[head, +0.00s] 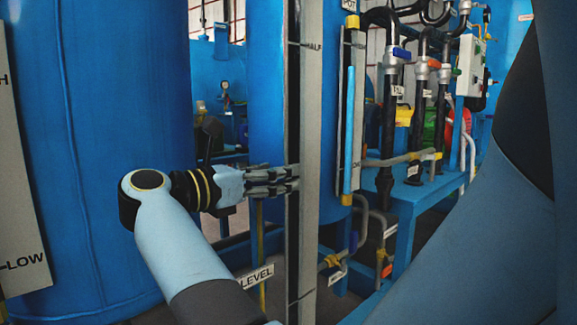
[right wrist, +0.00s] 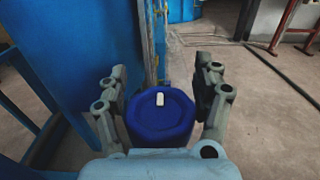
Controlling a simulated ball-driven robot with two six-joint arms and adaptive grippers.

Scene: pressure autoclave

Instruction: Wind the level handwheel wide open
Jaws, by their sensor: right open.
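In the right wrist view a blue, many-sided handwheel (right wrist: 160,118) with a small white mark on its rim sits between the fingers of my right gripper (right wrist: 162,70). The fingers are spread on either side of it, and a gap shows near their tips. I cannot tell whether either finger touches it lower down. The handwheel does not show clearly there. A LEVEL sign (head: 255,277) is below the gripper.
A big blue tank (head: 110,120) fills the left. Another blue tank (head: 265,90) stands behind the grey strip (head: 308,240). Black pipes and valves (head: 388,110) stand on a blue bench at right. Open concrete floor (right wrist: 230,110) lies beyond the right gripper.

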